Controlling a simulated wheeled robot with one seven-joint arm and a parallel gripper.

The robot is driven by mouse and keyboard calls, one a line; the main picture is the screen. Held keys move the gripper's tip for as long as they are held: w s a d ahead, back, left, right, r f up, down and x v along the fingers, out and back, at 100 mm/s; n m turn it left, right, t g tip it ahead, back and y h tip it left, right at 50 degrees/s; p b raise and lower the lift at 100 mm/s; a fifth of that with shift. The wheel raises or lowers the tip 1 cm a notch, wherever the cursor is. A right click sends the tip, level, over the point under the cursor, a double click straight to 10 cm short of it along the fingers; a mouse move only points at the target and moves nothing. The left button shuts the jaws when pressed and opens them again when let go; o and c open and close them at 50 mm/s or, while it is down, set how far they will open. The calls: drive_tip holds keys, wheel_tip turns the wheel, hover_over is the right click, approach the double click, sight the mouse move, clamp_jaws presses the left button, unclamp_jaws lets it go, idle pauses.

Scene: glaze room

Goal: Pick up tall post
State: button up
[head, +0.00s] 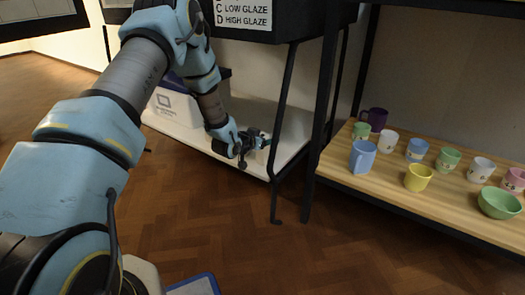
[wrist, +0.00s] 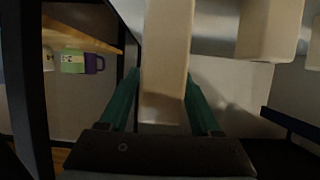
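In the wrist view, which looks upside down, a pale beige post (wrist: 165,50) runs from the top edge down between my two green fingers. Its near end is close to the gripper's dark palm. My gripper (wrist: 163,75) is open around the post; a small gap shows on the right side, and whether the left finger touches cannot be told. In the head view my gripper (head: 265,142) is low over the white shelf by the black frame leg.
More beige blocks (wrist: 270,28) stand to the right in the wrist view. A black frame leg (head: 284,130) is close to my gripper. A wooden shelf (head: 345,160) with several mugs and a green bowl (head: 499,203) is at the right.

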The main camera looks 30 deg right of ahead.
clamp_jaws()
idle(0.3)
drive_tip(key=shift+r, duration=0.1)
